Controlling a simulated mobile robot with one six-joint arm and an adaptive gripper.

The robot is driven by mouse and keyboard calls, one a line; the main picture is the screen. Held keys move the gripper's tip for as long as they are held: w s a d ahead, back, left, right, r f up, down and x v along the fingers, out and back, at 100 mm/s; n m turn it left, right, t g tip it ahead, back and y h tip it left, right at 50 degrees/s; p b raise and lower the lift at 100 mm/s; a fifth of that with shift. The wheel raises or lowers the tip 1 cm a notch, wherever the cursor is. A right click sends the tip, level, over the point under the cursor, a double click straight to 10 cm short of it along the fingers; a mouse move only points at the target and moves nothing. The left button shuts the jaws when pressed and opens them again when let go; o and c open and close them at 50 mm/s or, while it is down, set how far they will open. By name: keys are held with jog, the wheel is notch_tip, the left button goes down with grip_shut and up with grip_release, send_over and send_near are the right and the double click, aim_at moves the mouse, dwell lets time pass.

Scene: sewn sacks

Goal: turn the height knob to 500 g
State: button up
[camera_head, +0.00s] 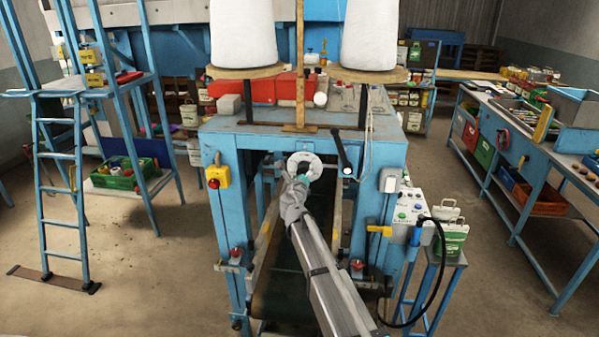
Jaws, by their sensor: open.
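A round pale dial (305,159), which looks like the height knob, is on the front of the blue sack-sewing machine (228,150), under its top. My arm reaches up from the bottom of the picture to it. My gripper (300,177) is open and in front of the dial, overlapping its lower part. I cannot tell whether the fingers touch the knob. The dial's markings are too small to read, and its centre is partly hidden by my gripper.
A black crank with a pale end (342,153) hangs just right of the dial. Two white thread cones (243,35) stand above. A yellow-and-red switch box (217,177) is at left. A grey control box (408,212) with a looping black cable is at right. A blue ladder (60,190) stands far left.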

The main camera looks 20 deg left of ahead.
jog(key=shift+w+a, duration=0.1)
jog(key=shift+w, duration=0.35)
jog(key=shift+c, duration=0.3)
jog(key=c, duration=1.1)
jog(key=shift+s+a+r, duration=0.1)
jog(key=shift+a, duration=0.15)
jog(key=shift+d, duration=0.2)
